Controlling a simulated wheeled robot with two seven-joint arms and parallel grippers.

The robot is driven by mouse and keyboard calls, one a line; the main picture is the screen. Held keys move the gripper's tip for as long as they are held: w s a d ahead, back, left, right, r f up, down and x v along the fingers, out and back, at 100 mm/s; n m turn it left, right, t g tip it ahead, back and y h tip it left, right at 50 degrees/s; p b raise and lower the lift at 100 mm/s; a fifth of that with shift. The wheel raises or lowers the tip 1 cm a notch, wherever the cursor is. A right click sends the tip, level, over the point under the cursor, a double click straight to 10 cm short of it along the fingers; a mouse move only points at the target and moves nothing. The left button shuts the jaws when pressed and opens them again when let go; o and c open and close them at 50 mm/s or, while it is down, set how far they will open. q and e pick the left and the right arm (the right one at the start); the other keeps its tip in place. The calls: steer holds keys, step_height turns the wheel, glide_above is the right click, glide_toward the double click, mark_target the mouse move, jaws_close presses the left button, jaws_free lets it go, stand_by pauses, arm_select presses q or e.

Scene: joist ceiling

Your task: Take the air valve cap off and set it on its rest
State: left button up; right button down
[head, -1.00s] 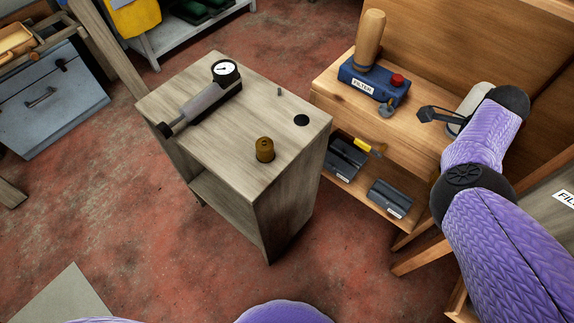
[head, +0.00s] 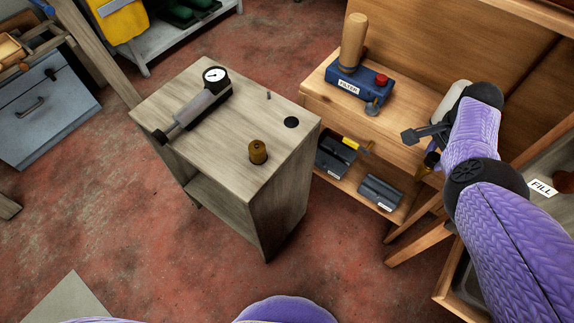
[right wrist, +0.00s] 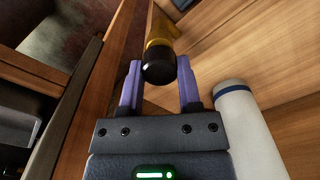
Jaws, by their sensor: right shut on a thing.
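On the grey wooden cabinet (head: 228,128) stands a brown-gold ribbed cylinder with a small knob on top (head: 257,151); I cannot tell if this is the valve cap. A black round disc (head: 291,122) and a small grey peg (head: 268,95) are farther back on the same top. My right gripper (head: 424,138) is over the wooden bench at the right, away from the cabinet. My left gripper is not in view.
A pump with a round gauge (head: 200,104) lies on the cabinet. On the bench (head: 395,132) stand a blue labelled box with a red button (head: 357,84) and a white cylinder (right wrist: 250,130). Dark trays (head: 380,192) sit on the shelf below. Red floor is clear in front.

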steer(key=shift+s+a+f+n, duration=0.2)
steer(key=shift+s+f+n, duration=0.1)
steer(key=shift+f, duration=0.15)
steer(key=c, duration=0.7)
jaws_free()
steer(key=shift+n, duration=0.9)
steer(key=shift+c, duration=0.2)
steer(key=o, duration=0.5)
steer(key=shift+w+d+f, duration=0.1)
steer(key=shift+w+f, duration=0.1)
steer(key=shift+w, duration=0.05)
steer(key=shift+c, duration=0.2)
steer(key=shift+o, duration=0.4)
steer(key=shift+r, duration=0.1)
step_height(320, 180, up, 10)
steer(key=p, duration=0.6)
steer(key=shift+w+f+p, duration=0.1)
steer(key=shift+f+p, duration=0.1)
steer(key=shift+p, duration=0.1)
steer(key=shift+r, duration=0.3)
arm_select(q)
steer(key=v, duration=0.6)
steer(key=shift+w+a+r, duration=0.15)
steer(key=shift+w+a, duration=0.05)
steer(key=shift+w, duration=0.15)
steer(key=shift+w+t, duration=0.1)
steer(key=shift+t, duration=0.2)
arm_select(e)
steer(key=shift+f, duration=0.1)
